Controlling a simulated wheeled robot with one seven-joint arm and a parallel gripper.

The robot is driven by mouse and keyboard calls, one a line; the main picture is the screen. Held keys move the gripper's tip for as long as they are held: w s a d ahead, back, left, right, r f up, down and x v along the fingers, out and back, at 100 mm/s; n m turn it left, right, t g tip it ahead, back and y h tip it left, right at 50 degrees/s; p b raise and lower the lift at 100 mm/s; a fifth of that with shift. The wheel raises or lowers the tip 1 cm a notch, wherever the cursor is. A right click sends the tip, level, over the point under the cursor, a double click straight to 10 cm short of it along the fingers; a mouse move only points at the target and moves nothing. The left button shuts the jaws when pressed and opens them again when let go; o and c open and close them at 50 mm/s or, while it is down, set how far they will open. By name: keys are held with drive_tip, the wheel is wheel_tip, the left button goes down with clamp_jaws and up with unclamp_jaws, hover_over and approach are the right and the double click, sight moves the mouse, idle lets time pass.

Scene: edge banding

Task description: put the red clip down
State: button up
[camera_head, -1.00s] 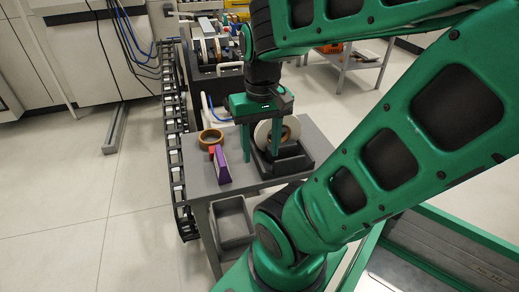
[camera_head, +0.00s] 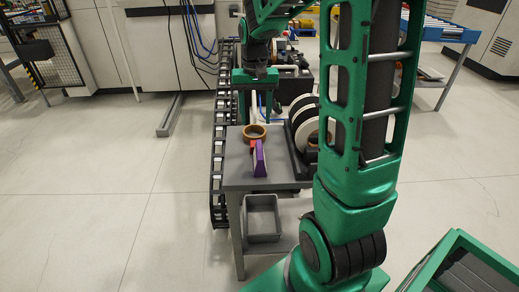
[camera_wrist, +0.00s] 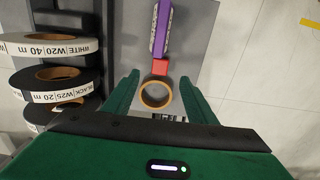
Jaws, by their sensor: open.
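The red clip (camera_head: 253,149) is on the grey table (camera_head: 238,173), between a purple piece (camera_head: 259,160) and a tan tape ring (camera_head: 254,131). In the wrist view the red clip (camera_wrist: 160,67) shows as a small red block at the end of the purple piece (camera_wrist: 162,28). The tan ring (camera_wrist: 156,80) lies just nearer than it. My gripper (camera_head: 257,108) is open, fingers pointing down, at the far end of the table behind the ring. Its two green fingers (camera_wrist: 159,98) show either side of the ring, with nothing held between them.
Upright rolls of edge banding (camera_head: 304,125) stand on the right of the table; their labels (camera_wrist: 50,47) show in the wrist view. A grey bin (camera_head: 263,218) sits on the shelf below. A cable chain (camera_head: 218,160) runs along the left. Open floor lies further left.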

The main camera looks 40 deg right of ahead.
drive_tip(key=f, duration=0.4)
drive_tip(key=w+f, duration=0.1)
drive_tip(key=f, duration=0.1)
drive_tip(key=shift+d+f, duration=0.2)
drive_tip(key=shift+d, duration=0.05)
drive_tip(key=shift+f, duration=2.5)
drive_tip(key=c, duration=1.2)
